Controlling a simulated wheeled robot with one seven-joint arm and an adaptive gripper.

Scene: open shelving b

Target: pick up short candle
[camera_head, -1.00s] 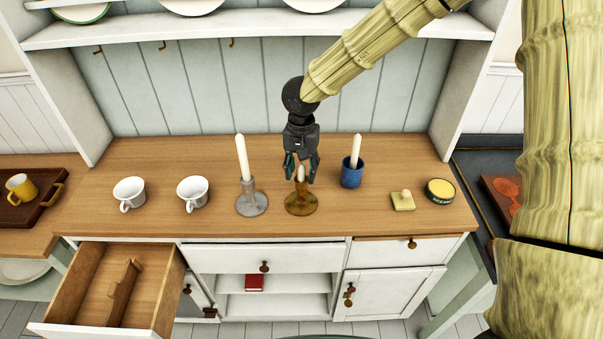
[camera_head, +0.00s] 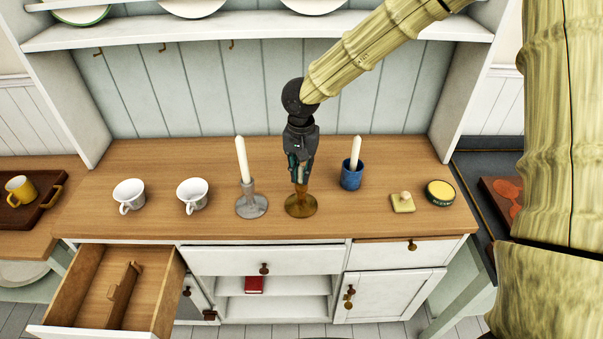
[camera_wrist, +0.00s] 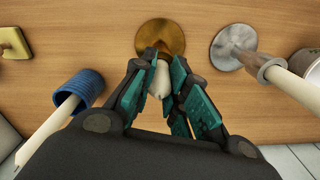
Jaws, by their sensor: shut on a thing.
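The short candle (camera_wrist: 159,80) is white and stands in a brass-coloured candle holder (camera_head: 301,207) at the middle of the wooden counter. My gripper (camera_head: 300,180) points down over the holder and is shut on the short candle. In the wrist view the fingers (camera_wrist: 160,88) close on the candle from both sides, with the round base of the holder (camera_wrist: 160,36) beyond. In the head view the fingers hide most of the candle. The candle appears to be still in or just above the holder; I cannot tell which.
A grey holder (camera_head: 252,205) with a tall candle (camera_head: 242,160) stands close on the left. A blue cup (camera_head: 351,178) with another candle (camera_head: 355,152) stands on the right. Two white cups, a yellow-topped tin (camera_head: 440,191) and an open drawer (camera_head: 160,285) are farther off.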

